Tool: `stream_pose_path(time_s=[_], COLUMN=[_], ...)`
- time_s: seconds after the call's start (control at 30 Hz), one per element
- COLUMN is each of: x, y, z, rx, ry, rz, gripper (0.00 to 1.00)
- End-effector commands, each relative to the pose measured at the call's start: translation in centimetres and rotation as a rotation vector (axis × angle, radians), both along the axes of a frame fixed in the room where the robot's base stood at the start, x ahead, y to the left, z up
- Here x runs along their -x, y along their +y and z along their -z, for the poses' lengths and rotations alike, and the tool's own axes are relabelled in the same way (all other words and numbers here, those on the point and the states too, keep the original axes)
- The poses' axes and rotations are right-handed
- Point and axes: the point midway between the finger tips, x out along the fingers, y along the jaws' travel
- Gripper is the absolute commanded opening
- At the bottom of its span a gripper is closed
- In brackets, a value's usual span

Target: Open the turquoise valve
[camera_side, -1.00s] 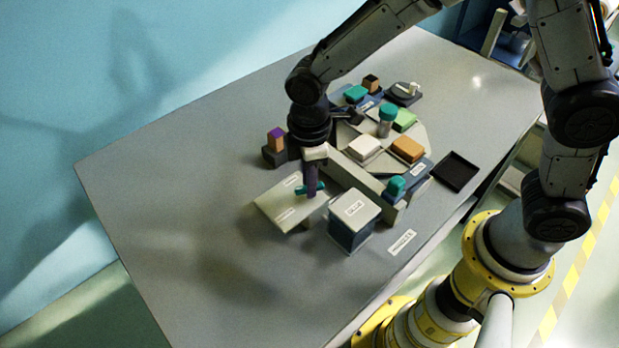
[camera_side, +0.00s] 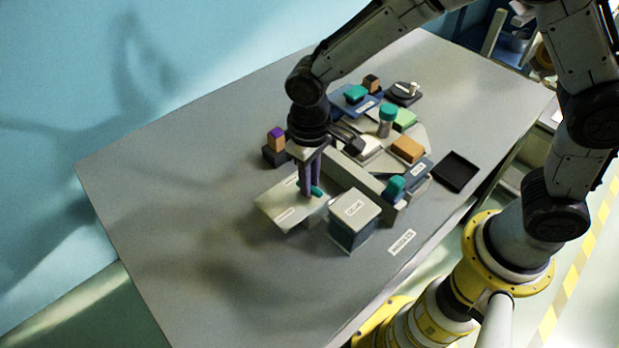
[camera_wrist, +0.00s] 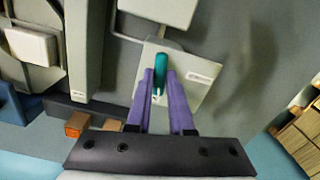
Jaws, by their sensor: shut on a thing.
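The turquoise valve (camera_wrist: 160,72) is a small bar handle on a pale labelled plate (camera_wrist: 198,97). In the side view the valve handle (camera_side: 316,191) shows just beside my fingertips, on the same plate (camera_side: 283,216). My gripper (camera_side: 309,192) points down over the plate with its purple fingers. In the wrist view my gripper (camera_wrist: 160,80) has one finger on each side of the handle and is shut on it. The fingers hide part of the handle and its base.
A white-topped labelled box (camera_side: 354,208) stands right beside the plate. A long grey bar (camera_side: 350,178) lies behind it. Behind are an orange block (camera_side: 407,149), a turquoise-capped jar (camera_side: 387,122) and a black tray (camera_side: 455,171). A purple-topped block (camera_side: 276,138) stands left. The table's front left is clear.

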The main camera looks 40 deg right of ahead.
Motion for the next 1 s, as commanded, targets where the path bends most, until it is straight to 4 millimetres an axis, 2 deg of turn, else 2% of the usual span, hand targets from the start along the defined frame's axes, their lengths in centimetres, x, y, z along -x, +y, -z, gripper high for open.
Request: stream_pose_path(time_s=[0.4, 0.97, 1.0], x=[-0.13, -0.16, -0.16], y=[0.06, 0.05, 0.05], z=[-0.15, -0.17, -0.17], rx=[-0.003, -0.003, -0.003], ry=[-0.005, -0.006, -0.006], rz=[0.192, 0.221, 0.221], gripper=[0.0, 0.0, 0.25])
